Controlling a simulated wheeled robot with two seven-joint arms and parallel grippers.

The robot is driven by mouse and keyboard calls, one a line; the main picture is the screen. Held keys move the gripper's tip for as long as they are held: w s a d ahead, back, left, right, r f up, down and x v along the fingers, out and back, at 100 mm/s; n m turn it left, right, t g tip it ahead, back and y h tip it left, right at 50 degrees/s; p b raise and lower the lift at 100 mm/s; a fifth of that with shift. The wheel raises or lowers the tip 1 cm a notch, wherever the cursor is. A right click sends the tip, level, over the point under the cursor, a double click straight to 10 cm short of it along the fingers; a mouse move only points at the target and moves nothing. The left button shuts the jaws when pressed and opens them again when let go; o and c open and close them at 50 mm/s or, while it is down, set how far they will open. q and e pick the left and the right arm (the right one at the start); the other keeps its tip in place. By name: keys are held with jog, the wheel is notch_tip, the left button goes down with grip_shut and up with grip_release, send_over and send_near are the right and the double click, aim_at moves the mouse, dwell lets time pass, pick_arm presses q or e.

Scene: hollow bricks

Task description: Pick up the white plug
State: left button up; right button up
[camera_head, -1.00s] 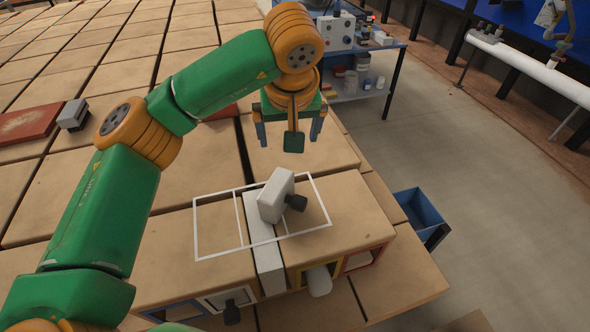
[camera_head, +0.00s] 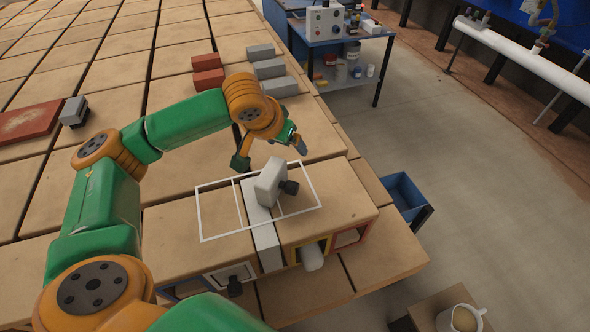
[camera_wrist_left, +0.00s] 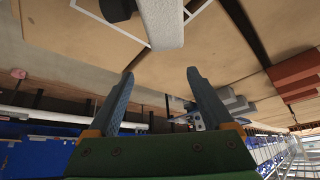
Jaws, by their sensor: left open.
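A white plug (camera_head: 270,182) with a dark knob stands on top of the hollow brick (camera_head: 335,206), inside a white outline. It shows at the top edge of the left wrist view (camera_wrist_left: 160,22), cut off by the frame. My left gripper (camera_head: 298,143) is behind the plug in the head view, apart from it. In the wrist view its two fingers (camera_wrist_left: 160,73) are spread with nothing between them. Another pale rounded piece (camera_head: 312,257) pokes out of the yellow-framed opening in the brick's front. My right gripper is out of view.
A pale strip (camera_head: 263,238) runs between the bricks under the plug. Red blocks (camera_head: 207,72) and grey blocks (camera_head: 269,69) lie farther back. A blue bin (camera_head: 405,196) is off the right edge. A mug (camera_head: 461,319) stands at lower right.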

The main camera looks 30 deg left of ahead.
aim_at(278, 165)
pick_arm(q)
jog(key=shift+n+g, duration=0.5)
jog(key=shift+g, duration=0.3)
jog(key=s, duration=0.1)
jog(key=s+f, duration=0.1)
jog(key=s, duration=0.2)
jog(key=shift+f, duration=0.35)
jog(key=x, duration=0.4)
jog(key=a+p+x, duration=0.1)
jog(key=x, duration=0.1)
jog(key=shift+w, duration=0.2)
jog(key=shift+w+f, duration=0.15)
jog(key=shift+f, duration=0.05)
jog(key=shift+s+d+r, duration=0.15)
jog(key=shift+s+d, duration=0.05)
jog(key=shift+c, duration=0.2)
jog(key=shift+s, duration=0.15)
jog(key=c, duration=0.3)
grip_shut()
